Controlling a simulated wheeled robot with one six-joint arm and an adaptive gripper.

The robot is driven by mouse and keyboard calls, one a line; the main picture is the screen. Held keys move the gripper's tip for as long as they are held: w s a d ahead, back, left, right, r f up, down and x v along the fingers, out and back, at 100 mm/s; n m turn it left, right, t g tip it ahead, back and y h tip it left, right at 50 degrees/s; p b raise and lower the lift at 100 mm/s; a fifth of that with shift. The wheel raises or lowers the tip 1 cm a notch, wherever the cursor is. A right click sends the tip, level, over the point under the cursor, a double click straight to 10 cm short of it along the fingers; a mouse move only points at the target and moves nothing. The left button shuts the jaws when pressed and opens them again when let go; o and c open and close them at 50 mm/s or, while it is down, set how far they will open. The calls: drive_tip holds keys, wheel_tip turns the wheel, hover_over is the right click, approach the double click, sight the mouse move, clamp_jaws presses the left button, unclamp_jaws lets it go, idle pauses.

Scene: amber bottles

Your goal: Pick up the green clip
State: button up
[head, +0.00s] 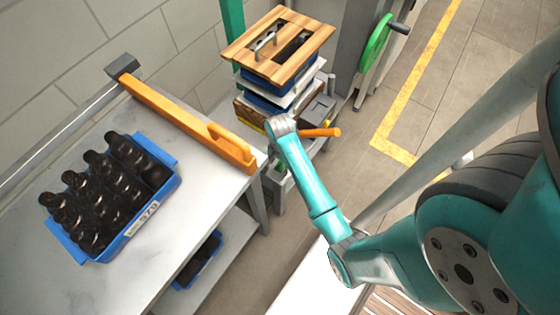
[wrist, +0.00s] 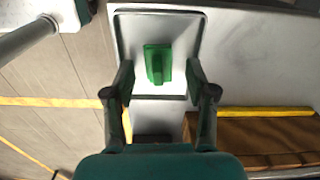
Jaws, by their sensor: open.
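The green clip (wrist: 158,64) shows in the wrist view, a small green block with a raised ridge. It lies on a pale square tray (wrist: 183,28) with a dark rim. My gripper (wrist: 159,76) is open, with one finger to the left of the clip and one to the right. Clear gaps show between the clip and both fingers, and nothing is held. How far the fingertips are above the tray is hard to tell. In the head view my arm reaches to the stacked cart, and I cannot make out the fingers or the clip there.
A brown box (wrist: 255,140) lies right of my gripper in the wrist view. In the head view, a wooden crate (head: 315,36) tops the stack beside my arm. A blue crate of amber bottles (head: 170,190) stands on the left table (head: 150,275). An orange handle (head: 320,132) juts out near my wrist.

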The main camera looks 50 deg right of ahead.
drive_tip(key=shift+f, duration=0.35)
drive_tip(key=c, duration=0.9)
